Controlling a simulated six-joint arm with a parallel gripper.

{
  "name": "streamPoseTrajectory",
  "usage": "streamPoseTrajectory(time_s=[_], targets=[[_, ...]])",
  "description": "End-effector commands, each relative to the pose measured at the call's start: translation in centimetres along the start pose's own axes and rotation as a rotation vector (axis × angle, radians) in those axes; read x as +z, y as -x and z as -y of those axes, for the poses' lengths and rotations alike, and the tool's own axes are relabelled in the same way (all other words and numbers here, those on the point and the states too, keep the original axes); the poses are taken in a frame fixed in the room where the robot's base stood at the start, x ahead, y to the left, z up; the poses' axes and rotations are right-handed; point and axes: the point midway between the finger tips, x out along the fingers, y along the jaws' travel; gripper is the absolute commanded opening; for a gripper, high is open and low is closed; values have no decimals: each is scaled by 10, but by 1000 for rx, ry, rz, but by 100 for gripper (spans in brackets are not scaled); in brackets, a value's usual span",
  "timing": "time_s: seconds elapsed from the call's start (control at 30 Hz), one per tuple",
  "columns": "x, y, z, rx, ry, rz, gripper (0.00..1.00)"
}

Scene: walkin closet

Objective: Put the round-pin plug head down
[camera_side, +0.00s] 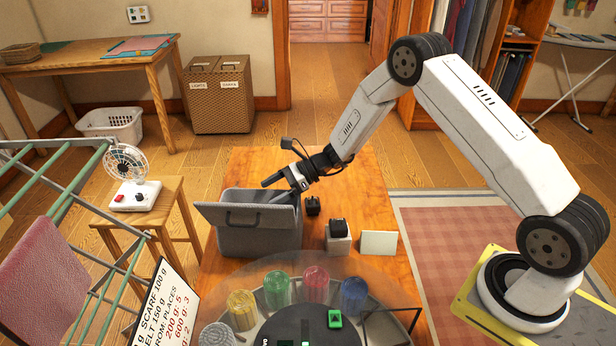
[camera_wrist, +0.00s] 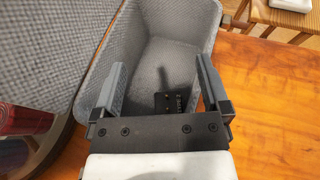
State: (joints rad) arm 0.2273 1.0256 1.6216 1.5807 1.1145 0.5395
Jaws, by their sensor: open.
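My gripper (camera_side: 283,184) is open above the grey fabric bin (camera_side: 258,238), whose lid is open. In the wrist view, my two fingers (camera_wrist: 161,72) are spread over the bin (camera_wrist: 196,28). A small black plug head (camera_wrist: 172,103) with pale marks on it shows between them, low in the bin; its lower part is hidden by my gripper. I cannot tell its pin shape. In the side view, one black plug head (camera_side: 313,205) stands on the table behind the bin's right side.
A white card (camera_side: 378,243) stands right of the block. A round transparent-topped stand with yellow (camera_side: 242,310), green (camera_side: 277,288), red (camera_side: 315,284) and blue (camera_side: 354,295) jars is in front. The wooden table (camera_side: 365,190) is clear at the back right.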

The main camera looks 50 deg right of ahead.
Motion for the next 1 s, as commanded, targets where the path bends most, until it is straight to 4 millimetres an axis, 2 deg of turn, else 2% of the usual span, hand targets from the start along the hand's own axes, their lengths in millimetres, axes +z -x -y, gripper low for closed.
streamPoseTrajectory(time_s=[0.27,0.8,1.0], targets=[[12,5,0,0,3,0,96],[11,92,1,-4,-1,1,96],[11,115,1,-2,1,0,96]])
